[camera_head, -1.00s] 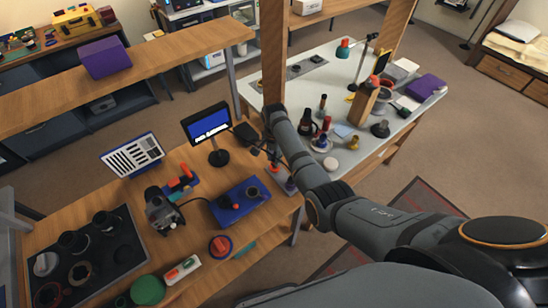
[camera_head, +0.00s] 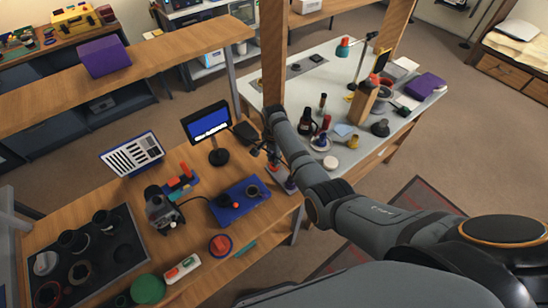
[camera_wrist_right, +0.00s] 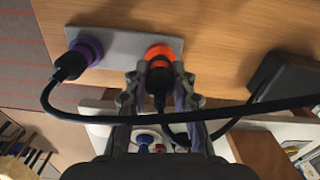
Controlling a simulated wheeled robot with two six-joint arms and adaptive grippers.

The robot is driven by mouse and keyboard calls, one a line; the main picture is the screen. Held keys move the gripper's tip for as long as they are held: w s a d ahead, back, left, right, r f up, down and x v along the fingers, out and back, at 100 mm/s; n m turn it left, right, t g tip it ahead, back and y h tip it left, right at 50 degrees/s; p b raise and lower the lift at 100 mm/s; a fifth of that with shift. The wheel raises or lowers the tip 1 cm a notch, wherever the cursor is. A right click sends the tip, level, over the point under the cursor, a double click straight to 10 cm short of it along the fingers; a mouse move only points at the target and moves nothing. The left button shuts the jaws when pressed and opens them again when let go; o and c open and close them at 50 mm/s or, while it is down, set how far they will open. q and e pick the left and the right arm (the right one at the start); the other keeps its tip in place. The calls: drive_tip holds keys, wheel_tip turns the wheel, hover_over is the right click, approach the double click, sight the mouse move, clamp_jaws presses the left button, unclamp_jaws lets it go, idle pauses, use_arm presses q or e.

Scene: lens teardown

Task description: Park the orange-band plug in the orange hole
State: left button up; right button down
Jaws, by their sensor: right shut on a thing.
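My right gripper (camera_wrist_right: 160,88) is shut on the black body of the orange-band plug (camera_wrist_right: 159,78). An orange ring (camera_wrist_right: 160,51) shows at the plug's far end, over one end of a grey plate. The plug looks lined up with this spot. I cannot tell whether the orange is the plug's band or the hole's rim, nor how deep the plug sits. A purple-ringed plug (camera_wrist_right: 86,50) stands at the plate's other end. In the head view my right gripper (camera_head: 268,152) is small and partly hidden by its arm, near the bench's right edge. My left gripper is not in view.
A black cable (camera_wrist_right: 220,110) runs across in front of my right gripper. A dark box (camera_wrist_right: 285,80) lies to its right. In the head view, a monitor (camera_head: 210,125) and a blue tray (camera_head: 240,190) stand nearby on the bench.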

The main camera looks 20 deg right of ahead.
drive_tip(key=shift+p, duration=0.3)
idle(0.4)
drive_tip(key=shift+f+b, duration=0.3)
drive_tip(key=shift+f, duration=0.55)
idle(1.3)
drive_tip(key=c, duration=1)
unclamp_jaws()
drive_tip(key=shift+c, duration=0.2)
wheel_tip(320, 180, up, 12)
